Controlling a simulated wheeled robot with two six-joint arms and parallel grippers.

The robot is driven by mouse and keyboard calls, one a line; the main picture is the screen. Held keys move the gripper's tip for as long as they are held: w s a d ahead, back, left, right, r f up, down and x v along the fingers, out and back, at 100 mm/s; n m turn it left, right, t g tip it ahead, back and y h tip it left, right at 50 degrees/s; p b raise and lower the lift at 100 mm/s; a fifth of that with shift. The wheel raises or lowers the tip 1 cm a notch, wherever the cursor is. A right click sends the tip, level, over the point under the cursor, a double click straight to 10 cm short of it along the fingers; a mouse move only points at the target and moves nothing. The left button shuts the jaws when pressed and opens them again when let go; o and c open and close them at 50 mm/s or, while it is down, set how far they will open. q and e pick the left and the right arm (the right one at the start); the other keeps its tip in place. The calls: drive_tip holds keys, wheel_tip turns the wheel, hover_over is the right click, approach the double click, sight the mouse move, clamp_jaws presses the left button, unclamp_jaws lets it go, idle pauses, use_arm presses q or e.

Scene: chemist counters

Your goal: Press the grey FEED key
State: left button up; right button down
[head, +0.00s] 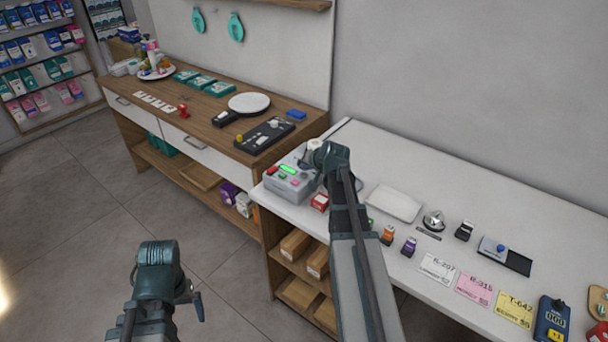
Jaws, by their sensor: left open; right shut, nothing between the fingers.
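A light grey label printer (304,192) with a lit green display (288,169) and small coloured keys stands at the far left end of the white counter. A red key (271,170) shows on its front left. The grey FEED key is too small to tell for certain, or is hidden. My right gripper (312,166) is shut and empty, over the right side of the printer and covering part of it. Whether it touches the printer cannot be told. My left gripper (196,298) is open and empty, low over the floor, away from the counters.
A red box (320,202) stands close in front of the printer. A white tray (394,203), a bell (433,220), stamps and coloured cards lie further right on the white counter (480,228). A wooden counter (222,136) with a black scale (263,135) adjoins behind left.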

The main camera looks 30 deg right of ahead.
sight(305, 176)
drive_tip(key=shift+f, duration=0.15)
drive_tip(key=shift+f+b, duration=0.3)
drive_tip(key=shift+b, duration=0.1)
drive_tip(key=shift+f+b, duration=0.4)
drive_tip(key=shift+b, duration=0.05)
idle(0.7)
drive_tip(key=shift+r, duration=0.1)
drive_tip(key=shift+r+p, duration=0.75)
drive_tip(key=shift+p, duration=0.15)
drive_tip(key=shift+r, duration=0.1)
wheel_tip(305, 176, up, 5)
drive_tip(key=p, duration=0.5)
